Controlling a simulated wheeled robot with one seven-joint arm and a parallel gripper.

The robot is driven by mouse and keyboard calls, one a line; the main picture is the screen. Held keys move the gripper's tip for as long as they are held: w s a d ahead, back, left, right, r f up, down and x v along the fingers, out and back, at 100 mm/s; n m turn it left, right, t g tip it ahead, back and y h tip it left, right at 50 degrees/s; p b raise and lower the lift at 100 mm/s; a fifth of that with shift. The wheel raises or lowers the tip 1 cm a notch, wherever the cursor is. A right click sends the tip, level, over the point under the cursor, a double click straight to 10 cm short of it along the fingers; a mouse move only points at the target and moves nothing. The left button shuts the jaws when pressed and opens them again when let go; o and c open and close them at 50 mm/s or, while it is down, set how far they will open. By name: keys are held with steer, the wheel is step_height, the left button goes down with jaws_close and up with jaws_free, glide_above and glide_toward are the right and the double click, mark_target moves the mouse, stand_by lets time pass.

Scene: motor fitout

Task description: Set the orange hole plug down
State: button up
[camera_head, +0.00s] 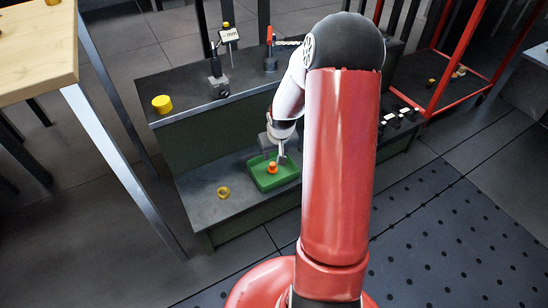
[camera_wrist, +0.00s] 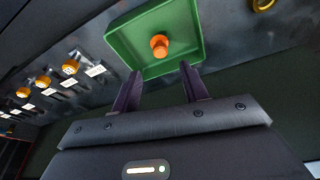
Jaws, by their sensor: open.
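The orange hole plug (camera_head: 272,167) stands in a green tray (camera_head: 262,186) on the lower shelf of a dark bench. In the wrist view the orange plug (camera_wrist: 159,46) is near the middle of the green tray (camera_wrist: 196,30), with tray floor showing around it. My gripper (camera_wrist: 160,82) is open, its two dark fingers apart with nothing between them. The fingertips point at the tray and sit at its near edge in the picture, with the plug beyond them. In the head view my gripper (camera_head: 281,154) is close above the tray, partly hidden by my arm.
A yellow ring (camera_head: 223,192) lies on the shelf left of the tray. A yellow cylinder (camera_head: 162,104), a dial stand (camera_head: 217,80) and an orange-topped tool (camera_head: 270,50) stand on the upper level. Several yellow-orange parts with white labels (camera_wrist: 70,67) line the shelf.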

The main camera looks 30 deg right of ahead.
steer(key=s+a+r+n+t+h, duration=0.1)
steer(key=s+a+r, duration=0.35)
steer(key=r, duration=0.55)
steer(key=s+a+r, duration=0.4)
steer(key=s+r, duration=0.2)
steer(key=r, duration=0.5)
steer(key=s+a+r, duration=0.2)
steer(key=s+a, duration=0.1)
steer(key=s, duration=0.3)
steer(key=s+a+r+t+y, duration=0.1)
steer(key=s+a+r, duration=0.2)
steer(key=s, duration=0.4)
steer(key=shift+s+a+r+n+y, duration=0.3)
steer(key=shift+a+n, duration=0.05)
steer(key=shift+n, duration=0.05)
